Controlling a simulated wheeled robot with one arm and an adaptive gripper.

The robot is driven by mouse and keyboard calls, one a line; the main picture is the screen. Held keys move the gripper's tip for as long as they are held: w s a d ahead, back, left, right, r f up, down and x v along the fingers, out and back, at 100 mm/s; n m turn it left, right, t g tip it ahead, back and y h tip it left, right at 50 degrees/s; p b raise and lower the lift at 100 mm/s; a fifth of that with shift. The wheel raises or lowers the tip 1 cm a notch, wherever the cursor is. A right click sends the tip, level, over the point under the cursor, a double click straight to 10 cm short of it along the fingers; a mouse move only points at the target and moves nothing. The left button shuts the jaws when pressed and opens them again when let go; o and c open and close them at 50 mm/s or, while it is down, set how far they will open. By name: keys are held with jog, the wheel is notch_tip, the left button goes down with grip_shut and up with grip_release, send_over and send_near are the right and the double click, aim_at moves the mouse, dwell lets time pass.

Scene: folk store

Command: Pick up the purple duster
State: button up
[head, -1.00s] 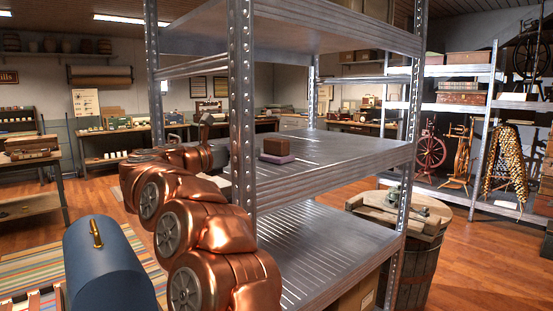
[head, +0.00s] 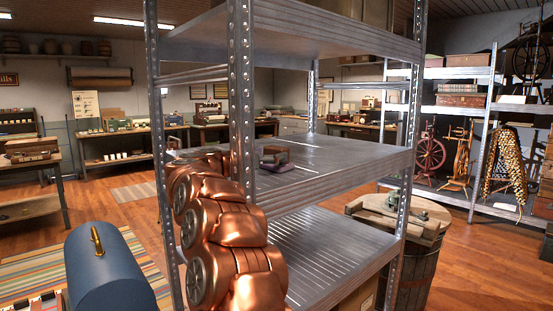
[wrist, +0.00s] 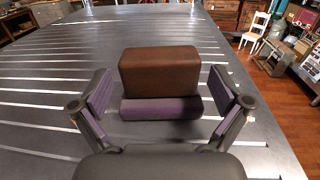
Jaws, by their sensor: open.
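The purple duster (wrist: 160,108) rests on the middle metal shelf. It is a brown block on a purple base, seen ahead in the wrist view. My gripper (wrist: 162,100) is open, with its two fingers spread to the left and right of the duster's near purple side. Gaps show between the fingers and the duster, so I see no grip on it. In the head view, the duster (head: 277,151) is small on the middle shelf, partly covered by dark parts of my gripper. The shelf's post and my arm hide much of the wrist there.
The metal shelf rack (head: 340,150) has posts at its corners and an upper shelf (head: 290,38) above the duster. The middle shelf is otherwise bare. A barrel (head: 410,270) with items on top stands right of the rack. A blue rounded box (head: 105,270) is at the lower left.

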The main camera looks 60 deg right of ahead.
jog(key=shift+s+d, duration=0.2)
jog(key=shift+d, duration=1.05)
jog(key=c, duration=1.2)
